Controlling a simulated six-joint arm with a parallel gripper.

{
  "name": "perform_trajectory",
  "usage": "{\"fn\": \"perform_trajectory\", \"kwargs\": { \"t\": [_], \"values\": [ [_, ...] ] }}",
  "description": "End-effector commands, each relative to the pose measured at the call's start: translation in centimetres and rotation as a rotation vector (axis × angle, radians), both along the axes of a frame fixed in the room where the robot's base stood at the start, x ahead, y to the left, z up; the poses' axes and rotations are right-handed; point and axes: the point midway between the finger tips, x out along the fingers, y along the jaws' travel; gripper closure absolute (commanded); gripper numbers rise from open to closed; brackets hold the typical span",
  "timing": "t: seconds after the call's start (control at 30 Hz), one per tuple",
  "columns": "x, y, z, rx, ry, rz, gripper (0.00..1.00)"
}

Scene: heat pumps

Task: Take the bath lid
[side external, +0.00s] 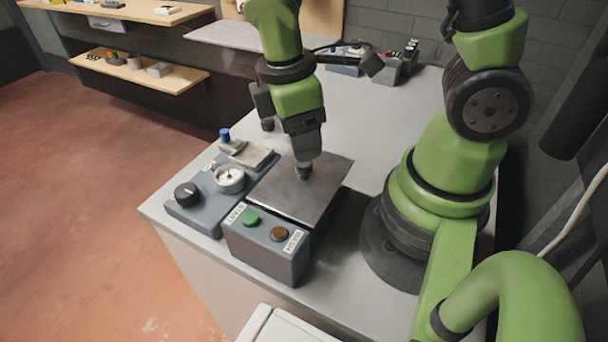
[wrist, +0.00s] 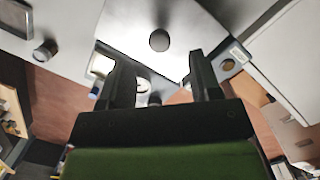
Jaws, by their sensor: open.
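The bath lid (side external: 325,190) is a flat grey metal plate with a dark knob (side external: 304,171) in its middle. It lies flat on the box-shaped bath unit on the bench. In the wrist view the lid (wrist: 192,28) is a pale plate, and its round knob (wrist: 159,40) appears just beyond the fingertips, centred between them. My gripper (side external: 305,148) points down right above the knob. In the wrist view my gripper (wrist: 158,65) has its two black fingers apart with nothing held. I cannot tell whether the fingers reach down beside the knob.
A control box (side external: 268,248) with a green and an amber button stands at the lid's front edge. A grey unit (side external: 205,199) with a black dial and a round gauge (side external: 229,178) sits at the left. The bench (side external: 385,120) is clear behind the lid.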

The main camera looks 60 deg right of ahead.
Motion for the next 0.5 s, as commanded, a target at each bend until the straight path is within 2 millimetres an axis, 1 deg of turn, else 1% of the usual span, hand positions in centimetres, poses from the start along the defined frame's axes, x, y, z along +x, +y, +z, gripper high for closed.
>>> {"fn": "perform_trajectory", "kwargs": {
  "t": [0.17,0.4,0.5],
  "values": [
    [-0.1,-0.1,-1.1,0.001,0.002,0.0,0.42],
    [-0.2,-0.3,-4.3,-0.001,0.005,0.001,0.42],
    [-0.3,-0.4,-5.3,0.001,0.003,0.0,0.42]
  ]
}}
